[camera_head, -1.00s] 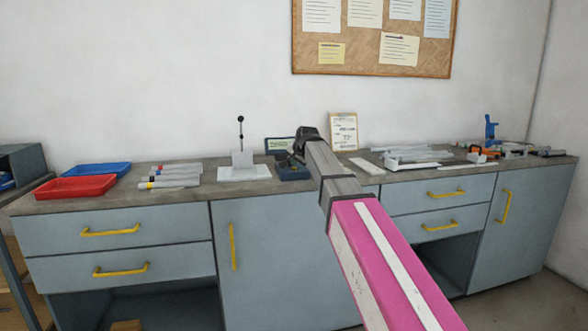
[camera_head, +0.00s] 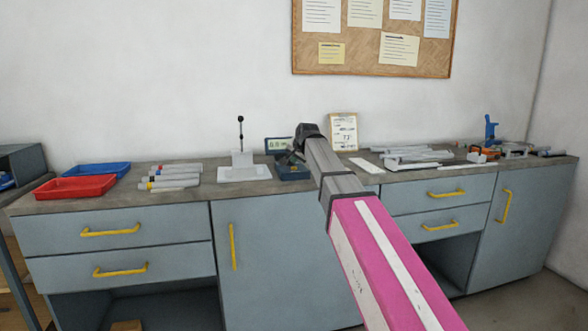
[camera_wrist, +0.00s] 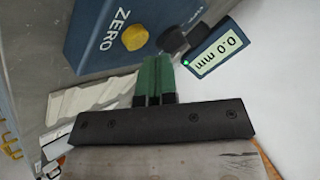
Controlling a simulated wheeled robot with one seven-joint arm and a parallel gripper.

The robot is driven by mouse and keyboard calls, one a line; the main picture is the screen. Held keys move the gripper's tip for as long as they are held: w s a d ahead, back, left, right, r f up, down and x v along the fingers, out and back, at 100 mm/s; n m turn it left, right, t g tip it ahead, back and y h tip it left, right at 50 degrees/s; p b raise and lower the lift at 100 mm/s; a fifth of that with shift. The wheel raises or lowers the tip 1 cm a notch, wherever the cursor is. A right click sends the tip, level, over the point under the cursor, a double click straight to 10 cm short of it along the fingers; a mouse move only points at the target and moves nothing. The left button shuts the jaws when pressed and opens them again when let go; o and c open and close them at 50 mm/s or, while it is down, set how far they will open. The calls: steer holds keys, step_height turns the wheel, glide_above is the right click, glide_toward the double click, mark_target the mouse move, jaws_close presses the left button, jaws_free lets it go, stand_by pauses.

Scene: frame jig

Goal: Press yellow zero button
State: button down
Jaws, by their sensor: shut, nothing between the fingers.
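The yellow button (camera_wrist: 135,37) sits on a blue box (camera_wrist: 95,35) beside the white word ZERO in the wrist view. A small display (camera_wrist: 218,50) next to it reads 0.0 mm, with a green light at its corner. My gripper (camera_wrist: 155,60) is shut and empty, its green fingers together. The fingertips are just beside the button in the picture, with a small gap between them. The button's top is uncovered. In the head view, the blue box (camera_head: 292,172) and display (camera_head: 278,145) are partly behind my gripper, and the button cannot be made out.
A white plate with an upright lever (camera_head: 241,160) stands left of the blue box. Several tubes (camera_head: 172,177) and red (camera_head: 75,187) and blue (camera_head: 97,169) trays lie farther left. Grey profiles (camera_head: 415,157) lie to the right. A framed sheet (camera_head: 343,131) stands behind.

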steer(key=shift+r, duration=0.15)
steer(key=shift+r, duration=2.5)
